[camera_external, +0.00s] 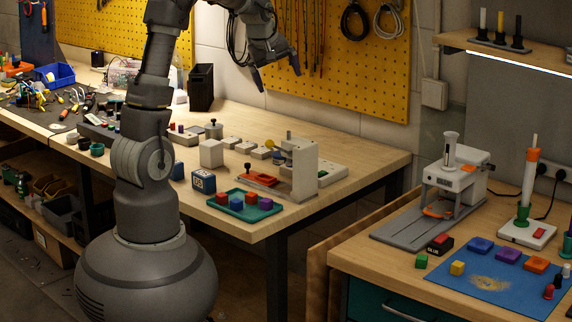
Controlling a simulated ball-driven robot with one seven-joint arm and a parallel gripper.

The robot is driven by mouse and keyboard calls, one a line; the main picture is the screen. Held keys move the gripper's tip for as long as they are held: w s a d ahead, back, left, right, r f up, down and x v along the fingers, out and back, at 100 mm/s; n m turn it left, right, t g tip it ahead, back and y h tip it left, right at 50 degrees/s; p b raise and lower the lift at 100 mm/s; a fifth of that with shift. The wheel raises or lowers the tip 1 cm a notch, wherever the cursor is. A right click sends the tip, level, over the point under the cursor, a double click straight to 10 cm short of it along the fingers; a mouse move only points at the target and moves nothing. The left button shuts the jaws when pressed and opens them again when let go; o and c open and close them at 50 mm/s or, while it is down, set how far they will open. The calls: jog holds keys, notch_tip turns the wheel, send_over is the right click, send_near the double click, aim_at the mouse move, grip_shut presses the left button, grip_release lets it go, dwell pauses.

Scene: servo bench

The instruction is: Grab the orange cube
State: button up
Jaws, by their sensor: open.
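My gripper (277,78) hangs high above the back of the wooden bench, in front of the yellow pegboard. Its two fingers point down and are spread apart with nothing between them. An orange block (537,264) lies on the blue mat (483,292) on the right bench, far from my gripper; it looks rather flat, and I cannot tell if it is a cube. A green tray (239,214) on the front of the main bench holds small cubes, including a red cube (251,197), a blue cube (237,204) and a purple cube (266,204).
A beige upright fixture (304,168) stands behind the tray, beside an orange-red part (261,180). The right bench also holds a grey press (455,180), a yellow cube (457,268) and a green cube (421,262).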

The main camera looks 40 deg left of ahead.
jog(key=s+d+r+m+t+b, duration=0.2)
jog(key=r+m+t, duration=0.1)
jog(key=r, duration=0.5)
jog(key=s+d+r+m+t+b, duration=0.2)
jog(key=r+m, duration=0.1)
jog(key=r, duration=0.6)
jog(key=s+d+r+m+t+b, duration=0.2)
jog(key=d+r+m+t, duration=0.1)
jog(key=r, duration=0.6)
jog(key=shift+s+r+m+t, duration=0.15)
jog(key=shift+m+t, duration=0.15)
jog(key=s+r, duration=0.1)
jog(key=r, duration=0.1)
jog(key=s+d+r+m+t, duration=0.1)
jog(key=s+r, duration=0.1)
jog(key=s+d+r+m, duration=0.1)
jog(key=shift+s+r+t+h+b, duration=0.15)
jog(key=shift+r+t+h+b, duration=0.15)
jog(key=shift+r+t+b, duration=0.1)
jog(key=c, duration=0.5)
jog(key=shift+r, duration=0.15)
jog(key=c, duration=0.3)
